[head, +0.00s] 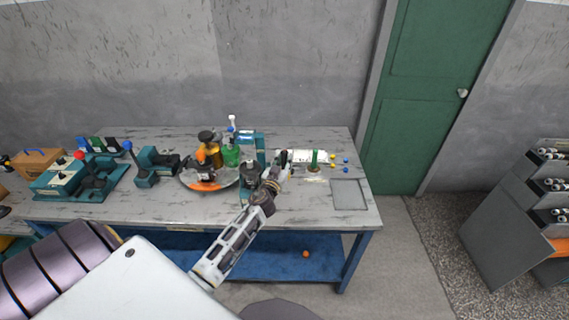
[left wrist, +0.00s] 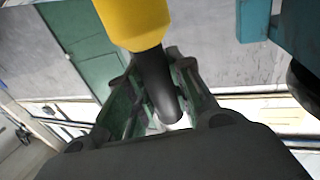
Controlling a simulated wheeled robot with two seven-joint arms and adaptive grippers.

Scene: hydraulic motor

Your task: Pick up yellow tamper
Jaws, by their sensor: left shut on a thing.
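The yellow tamper (left wrist: 136,22) shows at the top of the left wrist view, with a thick yellow body and a dark rounded end reaching down between the fingers. My left gripper (left wrist: 155,80) is shut on it around the dark part. In the head view my left gripper (head: 279,170) is over the right half of the workbench, by the teal stand; the tamper cannot be made out clearly there. My right gripper is not in view.
The workbench (head: 318,216) carries a round tray (head: 222,204) with bottles, a teal stand (head: 258,152), a green-handled tool (head: 314,160) and small yellow and blue pieces. Teal fixtures (head: 80,178) fill the left side. A grey square plate (head: 349,194) lies at the right front.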

